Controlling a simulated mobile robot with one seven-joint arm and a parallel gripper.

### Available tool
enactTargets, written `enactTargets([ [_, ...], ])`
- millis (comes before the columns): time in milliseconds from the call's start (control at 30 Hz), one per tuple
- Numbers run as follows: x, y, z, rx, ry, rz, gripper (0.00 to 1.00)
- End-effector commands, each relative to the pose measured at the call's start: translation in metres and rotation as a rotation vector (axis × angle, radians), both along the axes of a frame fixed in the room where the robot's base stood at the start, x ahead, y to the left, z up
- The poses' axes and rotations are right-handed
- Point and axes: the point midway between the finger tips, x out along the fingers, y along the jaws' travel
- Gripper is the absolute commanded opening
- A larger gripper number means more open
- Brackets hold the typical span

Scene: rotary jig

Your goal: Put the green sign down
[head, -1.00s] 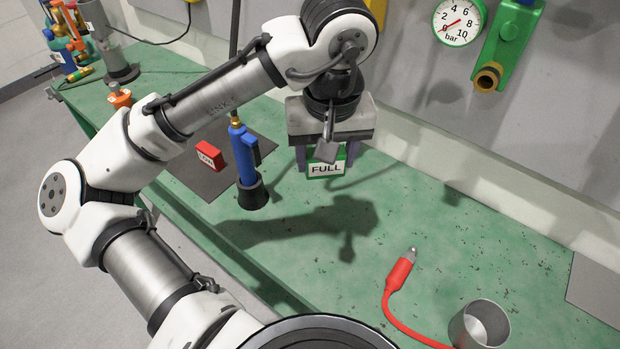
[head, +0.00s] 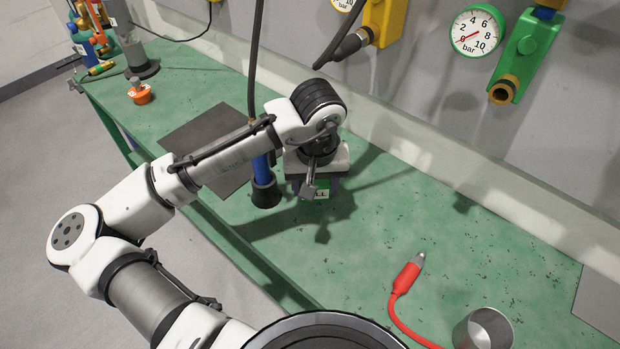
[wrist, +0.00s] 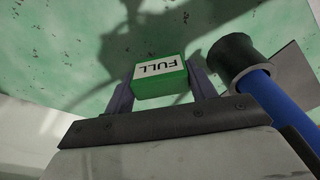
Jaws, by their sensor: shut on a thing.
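The green sign (wrist: 160,78) has a white face reading "FULL" and sits between the two fingers of my gripper (wrist: 158,92) in the wrist view. My gripper is shut on it. In the head view the sign (head: 321,194) shows only in part below my gripper (head: 314,186), and my wrist hides the rest. The sign is low over the green bench (head: 390,225); I cannot tell whether it touches the surface.
A blue torch-like tool (head: 263,175) with a black base stands close to the left of my gripper. A dark mat (head: 208,150) lies behind it. A red handle with a cord (head: 406,278) and a metal cup (head: 484,329) are at the front right. The bench middle is clear.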

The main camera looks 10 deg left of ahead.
Motion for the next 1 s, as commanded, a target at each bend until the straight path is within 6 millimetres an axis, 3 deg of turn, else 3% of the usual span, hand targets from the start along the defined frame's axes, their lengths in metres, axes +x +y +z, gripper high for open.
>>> enactTargets([
  [100, 0.014, 0.014, 0.002, 0.002, 0.001, 0.003, 0.29],
  [233, 0.012, 0.012, -0.010, 0.002, 0.000, 0.000, 0.29],
  [600, 0.012, 0.011, -0.016, 0.000, 0.000, 0.000, 0.29],
  [633, 0.012, 0.011, -0.016, 0.000, 0.000, 0.000, 0.57],
  [700, 0.012, 0.011, -0.015, 0.001, 0.000, 0.000, 0.65],
  [1000, 0.012, 0.011, -0.012, 0.001, -0.001, 0.000, 0.65],
])
